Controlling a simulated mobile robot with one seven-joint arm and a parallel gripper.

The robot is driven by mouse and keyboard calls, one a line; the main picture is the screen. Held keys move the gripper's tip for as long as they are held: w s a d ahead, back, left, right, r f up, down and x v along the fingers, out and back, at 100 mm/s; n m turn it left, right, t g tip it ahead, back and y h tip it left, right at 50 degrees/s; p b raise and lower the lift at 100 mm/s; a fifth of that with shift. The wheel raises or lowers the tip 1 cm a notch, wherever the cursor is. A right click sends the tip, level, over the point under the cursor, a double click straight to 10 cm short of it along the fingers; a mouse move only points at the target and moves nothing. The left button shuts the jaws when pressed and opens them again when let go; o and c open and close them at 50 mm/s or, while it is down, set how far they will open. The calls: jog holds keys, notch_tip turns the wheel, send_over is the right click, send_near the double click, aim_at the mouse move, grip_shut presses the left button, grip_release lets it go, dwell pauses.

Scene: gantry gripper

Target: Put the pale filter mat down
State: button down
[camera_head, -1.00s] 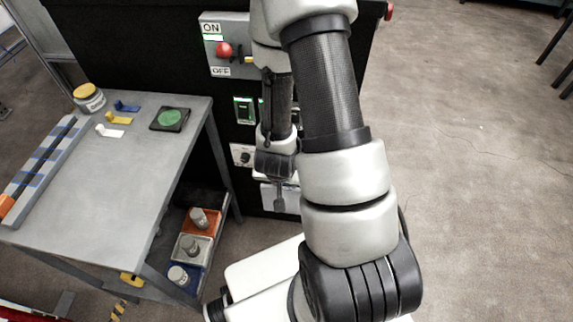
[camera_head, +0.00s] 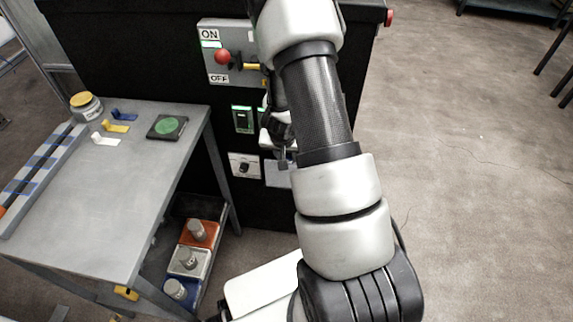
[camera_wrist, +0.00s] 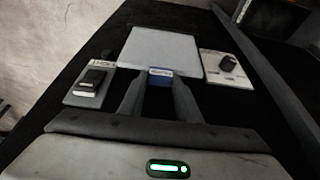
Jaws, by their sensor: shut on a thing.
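The pale filter mat (camera_wrist: 160,50) is a flat light-grey sheet with a blue tab (camera_wrist: 160,77) at its near edge in the wrist view. My gripper (camera_wrist: 159,86) is shut on the tab, with a dark finger on either side and the sheet extending beyond the fingertips. In the head view my gripper (camera_head: 281,155) is partly hidden behind my arm, close to the front of the black cabinet (camera_head: 130,50). A pale patch (camera_head: 279,177) shows just below it there; I cannot tell whether it is the mat.
The cabinet carries an ON/OFF panel (camera_head: 222,68) with a red knob, a green-lit switch (camera_head: 243,120) and a dial plate (camera_head: 243,166). A grey table (camera_head: 110,190) stands at left, with coloured bins (camera_head: 203,232) below. Open floor (camera_head: 460,180) lies right.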

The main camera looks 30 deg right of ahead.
aim_at(287, 174)
notch_tip(287, 174, down, 4)
jog(key=shift+r+b, duration=0.1)
jog(key=shift+b, duration=0.7)
jog(key=shift+w+f, duration=0.2)
jog(key=shift+f, duration=0.25)
jog(key=c, duration=1.3)
grip_release()
